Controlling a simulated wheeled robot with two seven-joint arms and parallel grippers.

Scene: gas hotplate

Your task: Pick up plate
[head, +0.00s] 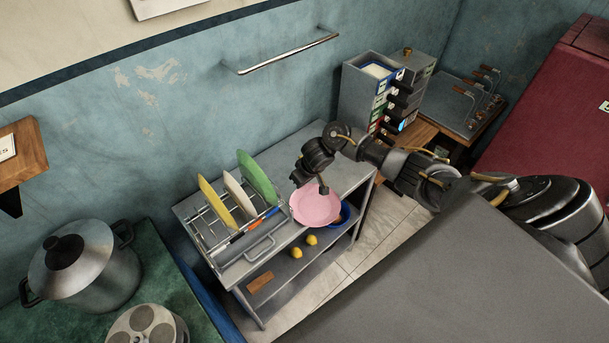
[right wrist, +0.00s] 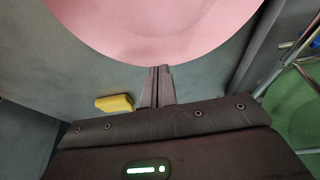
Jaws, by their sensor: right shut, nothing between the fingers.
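A pink plate (head: 316,209) is at the front edge of the grey metal shelf top (head: 352,176), right of the dish rack. I cannot tell if it rests fully on the shelf. My right gripper (head: 323,189) is over the plate's far part in the head view. In the right wrist view its fingers (right wrist: 157,72) are closed together, with tips at the rim of the pink plate (right wrist: 165,28); contact is unclear. A yellow plate (head: 215,200), a white plate (head: 241,191) and a green plate (head: 258,177) stand upright in the rack. My left gripper is out of view.
The wire dish rack (head: 260,247) fills the shelf's left part. Below are yellow round items (head: 296,252) and a blue bowl (head: 345,212). A large lidded pot (head: 85,275) stands at lower left. A grey surface (head: 450,275) covers the lower right.

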